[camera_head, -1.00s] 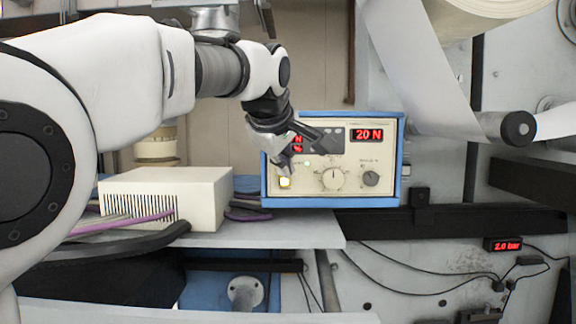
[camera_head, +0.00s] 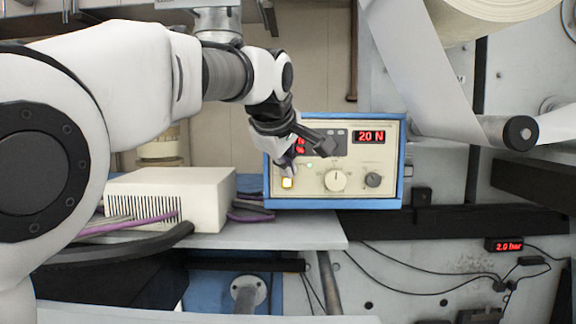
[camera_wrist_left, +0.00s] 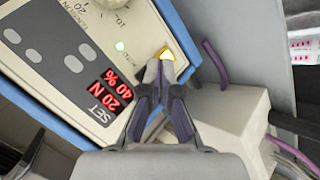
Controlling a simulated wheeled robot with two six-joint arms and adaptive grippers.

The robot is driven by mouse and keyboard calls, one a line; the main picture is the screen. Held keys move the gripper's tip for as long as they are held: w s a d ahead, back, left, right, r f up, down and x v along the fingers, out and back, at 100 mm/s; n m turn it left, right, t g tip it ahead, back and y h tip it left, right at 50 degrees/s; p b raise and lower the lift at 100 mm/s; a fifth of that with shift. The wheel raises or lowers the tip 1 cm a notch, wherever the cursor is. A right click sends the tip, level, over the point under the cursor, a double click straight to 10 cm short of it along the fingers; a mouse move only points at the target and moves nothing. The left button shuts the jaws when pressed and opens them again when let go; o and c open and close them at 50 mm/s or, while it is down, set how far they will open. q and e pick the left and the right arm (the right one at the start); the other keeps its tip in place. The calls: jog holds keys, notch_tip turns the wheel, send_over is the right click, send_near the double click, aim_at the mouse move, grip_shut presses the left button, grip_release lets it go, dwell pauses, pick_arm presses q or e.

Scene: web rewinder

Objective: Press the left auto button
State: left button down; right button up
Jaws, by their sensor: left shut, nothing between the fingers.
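The control box (camera_head: 385,196) with a blue frame and cream panel stands on a shelf. It shows a red "20 N" readout (camera_head: 369,137). A square yellow-lit button (camera_head: 287,183) sits at the panel's lower left; it also shows in the left wrist view (camera_wrist_left: 167,54). My left gripper (camera_head: 292,168) is shut and empty in front of the panel, its tips just above the lit button in the head view. In the left wrist view the shut tips (camera_wrist_left: 160,72) overlap the button's edge; I cannot tell whether they touch it. My right gripper is not in view.
A cream vented box (camera_head: 205,193) with purple cables stands left of the control box. A round knob (camera_head: 335,180) and a darker knob (camera_head: 372,180) are on the panel. A white web and roller (camera_head: 519,133) are at the right.

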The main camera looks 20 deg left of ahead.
pick_arm(q)
jog(key=shift+w+a+p, duration=0.1)
jog(key=shift+w+p, duration=0.25)
jog(key=shift+p, duration=0.05)
dwell(0.4)
jog(key=shift+s+d+b, duration=0.25)
jog(key=shift+s+b, duration=0.15)
jog(key=shift+s, duration=0.45)
jog(key=s+b, duration=0.2)
jog(key=b, duration=0.1)
jog(key=s+d+b, duration=0.1)
jog(key=b, duration=0.3)
jog(key=s+b, duration=0.2)
jog(key=b, duration=0.1)
jog(key=shift+s+d, duration=0.3)
